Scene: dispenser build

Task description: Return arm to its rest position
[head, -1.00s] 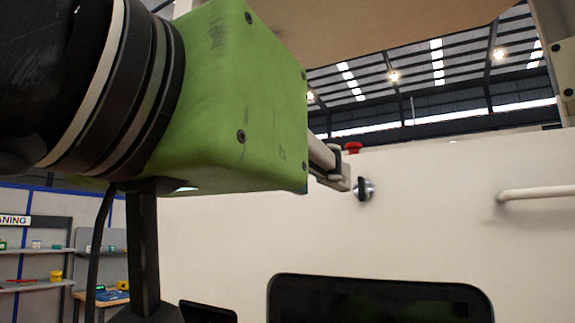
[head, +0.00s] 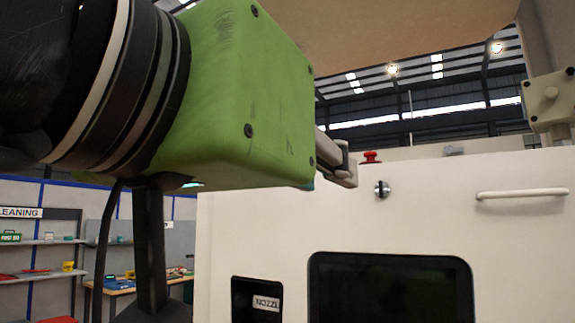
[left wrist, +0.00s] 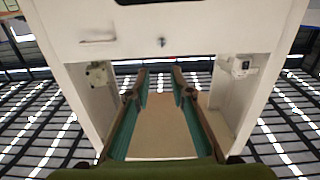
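My left arm, with the green gripper body (head: 250,95), comes in from the left of the head view. Its fingers (head: 340,165) stick out to the right, seen side-on in front of the white machine (head: 420,220). In the left wrist view the left gripper's two fingers (left wrist: 161,74) stand apart with nothing held between them, and a beige panel (left wrist: 163,130) shows behind the gap. The fingers look clear of the machine, though the distance is hard to judge. My right gripper is not in view.
The machine front carries a red button (head: 370,157), a round knob (head: 382,190), a horizontal handle (head: 522,193), a dark screen (head: 390,290) and a recess labelled NOZZL (head: 257,300). Shelves (head: 40,242) and a workbench (head: 125,286) stand at the back left.

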